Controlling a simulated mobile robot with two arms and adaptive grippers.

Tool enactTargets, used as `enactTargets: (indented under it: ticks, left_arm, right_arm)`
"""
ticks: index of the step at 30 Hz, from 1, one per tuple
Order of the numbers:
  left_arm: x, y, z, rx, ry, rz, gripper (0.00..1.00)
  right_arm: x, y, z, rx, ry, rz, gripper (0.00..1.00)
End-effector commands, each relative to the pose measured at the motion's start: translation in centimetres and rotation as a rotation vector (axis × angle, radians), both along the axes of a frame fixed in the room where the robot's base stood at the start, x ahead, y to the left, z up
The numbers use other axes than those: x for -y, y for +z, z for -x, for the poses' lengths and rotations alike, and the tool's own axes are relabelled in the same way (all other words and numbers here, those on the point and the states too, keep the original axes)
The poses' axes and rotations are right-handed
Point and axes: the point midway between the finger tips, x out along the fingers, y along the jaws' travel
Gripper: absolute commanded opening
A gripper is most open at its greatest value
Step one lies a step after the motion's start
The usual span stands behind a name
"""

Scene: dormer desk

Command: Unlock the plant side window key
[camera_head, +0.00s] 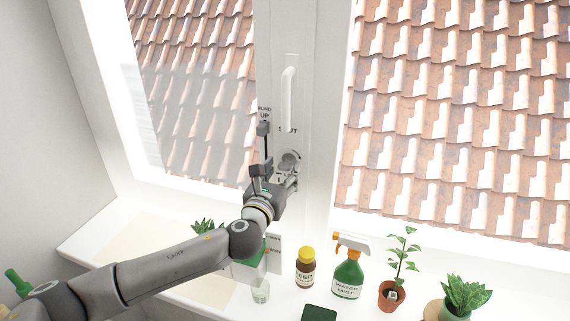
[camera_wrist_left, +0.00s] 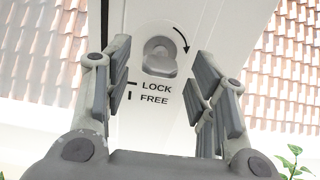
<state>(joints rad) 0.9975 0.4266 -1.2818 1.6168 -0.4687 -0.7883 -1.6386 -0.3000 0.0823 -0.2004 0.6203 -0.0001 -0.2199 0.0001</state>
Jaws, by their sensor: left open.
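The window key (camera_wrist_left: 160,62) is a grey knob on a round plate on the white window post, in the left wrist view. A curved arrow and the words LOCK and FREE are printed beside and below it. It also shows, partly hidden by my gripper, in the head view (camera_head: 289,160). My left gripper (camera_wrist_left: 163,95) is open, its fingers either side of the key in the picture, with no visible contact; the gap in depth is hard to tell. In the head view my left gripper (camera_head: 264,150) is in front of the post. My right gripper is not in view.
A white window handle (camera_head: 289,98) is above the key. On the sill are a brown bottle with a yellow cap (camera_head: 306,268), a green spray bottle (camera_head: 347,275), a potted seedling (camera_head: 393,292), a succulent (camera_head: 465,295) and a clear glass (camera_head: 261,291).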

Motion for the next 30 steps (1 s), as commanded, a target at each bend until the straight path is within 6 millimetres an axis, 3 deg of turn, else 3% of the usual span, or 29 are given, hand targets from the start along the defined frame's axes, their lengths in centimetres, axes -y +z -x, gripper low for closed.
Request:
enactTargets:
  ticks: [7, 19, 30]
  left_arm:
    - [0.7, 0.1, -2.1, 0.0, 0.0, 0.001, 0.52]
    - [0.9, 0.0, -2.6, -0.001, 0.0, 0.002, 0.52]
    - [0.8, 0.0, -2.6, -0.001, 0.0, 0.002, 0.06]
  right_arm:
    - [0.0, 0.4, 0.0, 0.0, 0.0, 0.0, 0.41]
    - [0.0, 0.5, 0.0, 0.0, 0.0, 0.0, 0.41]
    - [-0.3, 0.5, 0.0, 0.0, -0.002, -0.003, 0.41]
